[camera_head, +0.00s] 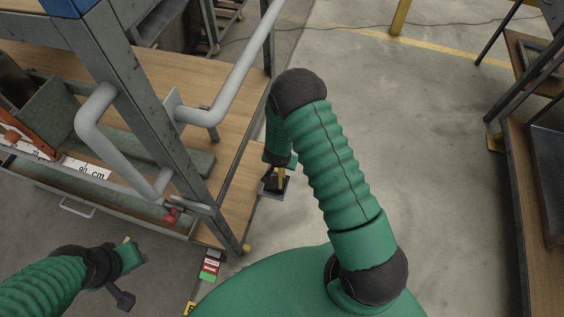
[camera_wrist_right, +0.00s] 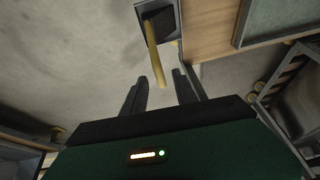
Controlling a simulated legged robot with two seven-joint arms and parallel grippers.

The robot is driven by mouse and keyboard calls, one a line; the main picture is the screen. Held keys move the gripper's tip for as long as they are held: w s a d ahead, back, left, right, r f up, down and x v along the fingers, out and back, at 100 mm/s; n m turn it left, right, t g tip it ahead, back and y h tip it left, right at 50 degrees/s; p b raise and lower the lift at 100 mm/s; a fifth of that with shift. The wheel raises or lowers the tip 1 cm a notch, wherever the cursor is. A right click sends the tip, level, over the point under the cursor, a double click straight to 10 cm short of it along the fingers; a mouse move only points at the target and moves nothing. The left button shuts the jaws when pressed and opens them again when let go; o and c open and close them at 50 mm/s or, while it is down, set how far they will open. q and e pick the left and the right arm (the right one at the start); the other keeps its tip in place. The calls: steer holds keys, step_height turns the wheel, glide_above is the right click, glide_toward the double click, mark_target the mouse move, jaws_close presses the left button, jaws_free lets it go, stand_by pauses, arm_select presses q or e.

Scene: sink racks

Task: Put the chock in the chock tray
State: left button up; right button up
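My right gripper (camera_wrist_right: 160,85) is open in the wrist view, with its two dark fingers apart. The end of a yellow rod-like piece (camera_wrist_right: 154,55) shows near the gap between the fingertips. I cannot tell whether it touches them. The rod rises from a dark block in a grey square-edged holder (camera_wrist_right: 143,36). The yellow piece (camera_head: 281,176) and grey holder (camera_head: 267,191) also show in the head view, below my right forearm. I cannot tell for sure which of these is the chock or chock tray. My left gripper (camera_head: 126,262) is at lower left; its fingers are unclear.
A wooden bench (camera_head: 225,150) with a grey metal frame and bent pipes (camera_head: 245,80) stands left of my right arm. A red-green box (camera_head: 210,265) is near its foot. Open concrete floor (camera_head: 430,160) lies right, before another wooden table (camera_head: 525,120).

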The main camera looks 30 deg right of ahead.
steer(key=s+a+r+n+y+p, duration=0.1)
steer(key=s+a+r+n, duration=0.1)
steer(key=a+r, duration=0.5)
steer(key=s+a+r+n+y+p, duration=0.2)
steer(key=r+n, duration=0.1)
steer(key=r, duration=0.9)
steer(key=s+a+r+n+g, duration=0.1)
steer(key=s+r+n, duration=0.4)
steer(key=s, duration=0.6)
step_height(320, 180, up, 3)
steer(key=shift+a+f, duration=0.15)
steer(key=shift+a, duration=0.25)
